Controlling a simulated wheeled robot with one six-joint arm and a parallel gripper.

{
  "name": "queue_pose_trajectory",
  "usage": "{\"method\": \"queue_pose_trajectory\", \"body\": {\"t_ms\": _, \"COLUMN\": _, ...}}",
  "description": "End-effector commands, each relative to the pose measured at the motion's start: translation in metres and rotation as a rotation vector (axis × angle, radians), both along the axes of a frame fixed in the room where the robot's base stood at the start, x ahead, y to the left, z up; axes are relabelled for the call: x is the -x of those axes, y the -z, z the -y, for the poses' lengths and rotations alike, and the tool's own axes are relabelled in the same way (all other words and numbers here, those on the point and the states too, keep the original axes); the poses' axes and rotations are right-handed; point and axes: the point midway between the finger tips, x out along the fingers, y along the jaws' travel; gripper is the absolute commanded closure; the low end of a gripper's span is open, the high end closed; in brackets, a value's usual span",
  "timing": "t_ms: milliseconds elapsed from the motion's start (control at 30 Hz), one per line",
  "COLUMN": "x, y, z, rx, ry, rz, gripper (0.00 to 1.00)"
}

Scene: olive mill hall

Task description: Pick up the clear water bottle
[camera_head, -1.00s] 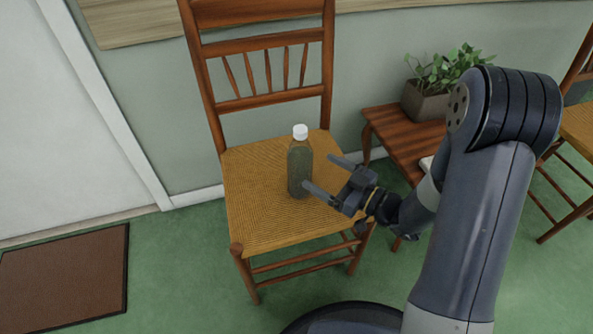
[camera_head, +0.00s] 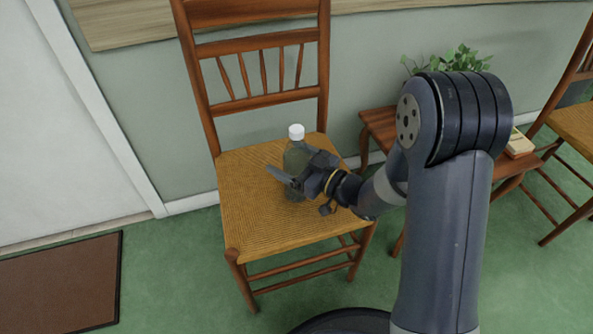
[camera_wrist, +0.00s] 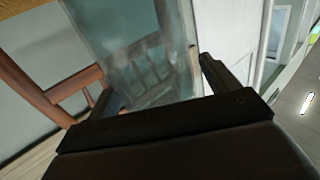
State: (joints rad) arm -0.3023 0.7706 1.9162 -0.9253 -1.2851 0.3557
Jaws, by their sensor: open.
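The clear water bottle (camera_head: 294,160) with a white cap stands upright on the woven seat of a wooden chair (camera_head: 260,225). My gripper (camera_head: 291,166) is open, with its fingers at the bottle's body; its near finger and palm hide part of the lower bottle. In the wrist view the bottle (camera_wrist: 140,50) fills the upper middle, between the finger (camera_wrist: 222,72) on the right and the one low on the left. I cannot tell whether either finger touches it.
A small wooden side table (camera_head: 380,125) with a potted plant (camera_head: 450,60) and a small pale box (camera_head: 519,144) stands right of the chair. Another chair (camera_head: 575,125) is at the far right. The chair's backrest (camera_head: 260,70) rises behind the bottle. A brown mat (camera_head: 60,280) lies at left.

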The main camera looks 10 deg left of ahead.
Motion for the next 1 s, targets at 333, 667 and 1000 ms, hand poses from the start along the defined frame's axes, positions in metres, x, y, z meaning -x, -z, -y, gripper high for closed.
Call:
{"method": "queue_pose_trajectory", "body": {"t_ms": 333, "x": 0.0002, "y": 0.0001, "z": 0.0003, "rx": 0.000, "ry": 0.000, "rz": 0.000, "gripper": 0.41}}
{"method": "queue_pose_trajectory", "body": {"t_ms": 667, "x": 0.0003, "y": 0.0003, "z": 0.0004, "rx": 0.001, "ry": 0.000, "rz": 0.000, "gripper": 0.68}}
{"method": "queue_pose_trajectory", "body": {"t_ms": 1000, "x": 0.0001, "y": -0.0007, "z": 0.0004, "rx": -0.001, "ry": 0.000, "rz": 0.002, "gripper": 0.83}}
